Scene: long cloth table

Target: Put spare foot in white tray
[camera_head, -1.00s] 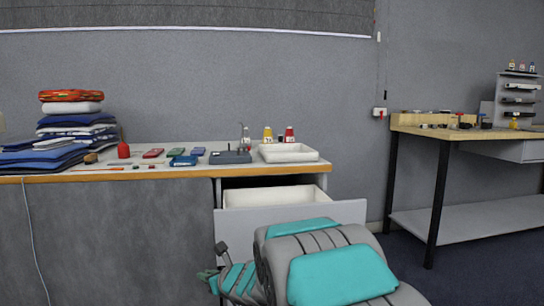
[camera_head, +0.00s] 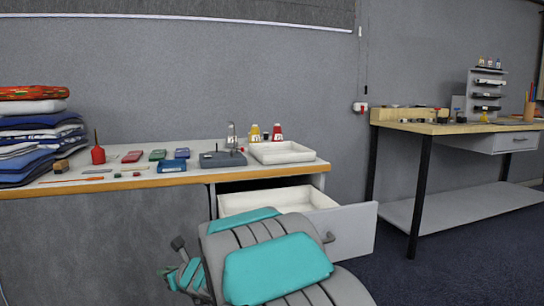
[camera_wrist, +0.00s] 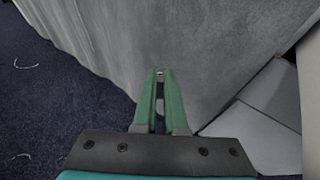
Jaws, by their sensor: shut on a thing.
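The white tray (camera_head: 298,157) is a shallow rectangular tray on the right end of the cloth table, and looks empty. My gripper (camera_wrist: 160,75) has green fingers and is shut on a small light metallic piece (camera_wrist: 160,73), seemingly the spare foot, mostly hidden between the fingertips. In the head view my arm covers most of the gripper, which is low in front of the table, below and left of the tray. In the wrist view the fingers point toward the grey side of the table, with dark carpet at left.
An open drawer (camera_head: 352,230) juts out below the tray, close to my arm. A grey device (camera_head: 222,159) and small bottles (camera_head: 277,132) stand beside the tray. A red oil can (camera_head: 98,154) and folded cloths (camera_head: 40,135) are farther left. A wooden workbench (camera_head: 460,127) stands at right.

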